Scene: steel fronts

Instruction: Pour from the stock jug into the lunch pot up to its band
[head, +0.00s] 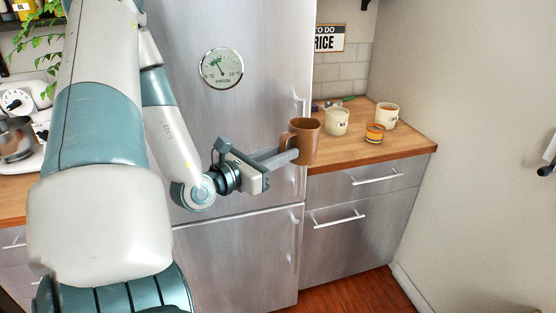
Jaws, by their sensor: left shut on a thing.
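A brown jug (308,143) with a handle on its left side is in front of the fridge's right edge, held up in the air and roughly upright. My left gripper (286,156) comes from the left and is shut on the jug at its handle side. The jug's contents cannot be made out. Two cream pots with small dark labels stand on the wooden counter behind it: a nearer one (337,122) just right of the jug and a farther one (386,116) by the wall. I cannot tell which is the lunch pot. My right gripper is out of view.
A small orange glass (375,133) stands on the counter (402,143) in front of the pots. The steel fridge (262,108) is behind my left arm. Greenish items lie at the counter's back. The counter's front right is clear.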

